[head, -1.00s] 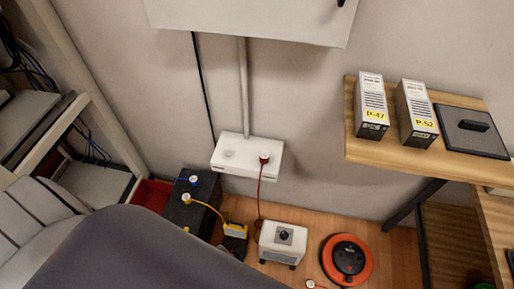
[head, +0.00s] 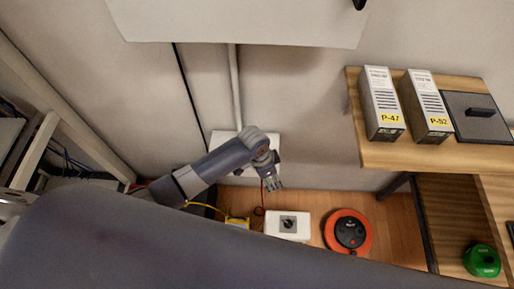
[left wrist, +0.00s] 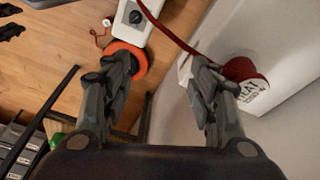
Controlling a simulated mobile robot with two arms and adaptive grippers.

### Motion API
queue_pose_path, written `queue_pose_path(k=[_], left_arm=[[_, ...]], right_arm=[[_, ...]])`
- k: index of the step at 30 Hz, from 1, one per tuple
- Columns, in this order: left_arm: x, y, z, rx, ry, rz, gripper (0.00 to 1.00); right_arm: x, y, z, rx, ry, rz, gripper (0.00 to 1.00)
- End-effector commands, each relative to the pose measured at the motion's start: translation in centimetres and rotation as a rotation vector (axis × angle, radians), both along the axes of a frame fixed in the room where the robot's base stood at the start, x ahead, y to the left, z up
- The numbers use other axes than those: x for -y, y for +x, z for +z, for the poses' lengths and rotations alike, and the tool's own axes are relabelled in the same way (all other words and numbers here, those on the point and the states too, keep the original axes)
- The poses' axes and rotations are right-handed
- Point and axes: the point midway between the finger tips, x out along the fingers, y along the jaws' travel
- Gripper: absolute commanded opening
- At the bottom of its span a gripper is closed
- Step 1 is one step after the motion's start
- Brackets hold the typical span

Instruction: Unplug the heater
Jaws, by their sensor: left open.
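The white heater (head: 278,229) with a dark dial stands on the floor; it also shows at the top of the left wrist view (left wrist: 127,30). Its red cord (head: 262,198) runs up toward the white wall outlet box (head: 222,138), mostly hidden behind my left arm. A red plug (left wrist: 240,69) with a white label reading "HEAT" shows in the left wrist view, at the white box. My left gripper (head: 273,184) is in front of the box, open and empty. The plug is just right of its right finger, outside the jaws. My right gripper is not in view.
An orange cable reel (head: 365,235) lies right of the heater. A yellow plug or adapter (head: 237,222) is left of it. A wooden shelf (head: 405,155) with two boxes, P-47 (head: 383,105) and P-52 (head: 428,105), juts out at right. A white panel (head: 240,22) overhangs the outlet.

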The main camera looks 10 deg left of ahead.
Motion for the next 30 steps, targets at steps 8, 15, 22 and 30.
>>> queue_pose_path(k=[8,15,22,30], left_arm=[[-0.8,3.5,3.8,-0.003,0.087,-0.2,0.54],[-3.6,6.9,6.3,-0.025,0.187,-0.322,0.54],[-5.1,8.2,7.6,-0.04,0.232,-0.367,0.54],[-5.2,8.2,7.6,-0.041,0.234,-0.369,0.54]], right_arm=[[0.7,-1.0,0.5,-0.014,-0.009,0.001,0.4],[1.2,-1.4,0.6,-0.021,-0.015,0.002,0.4],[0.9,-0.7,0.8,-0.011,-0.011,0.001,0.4],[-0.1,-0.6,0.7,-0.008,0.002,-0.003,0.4]])
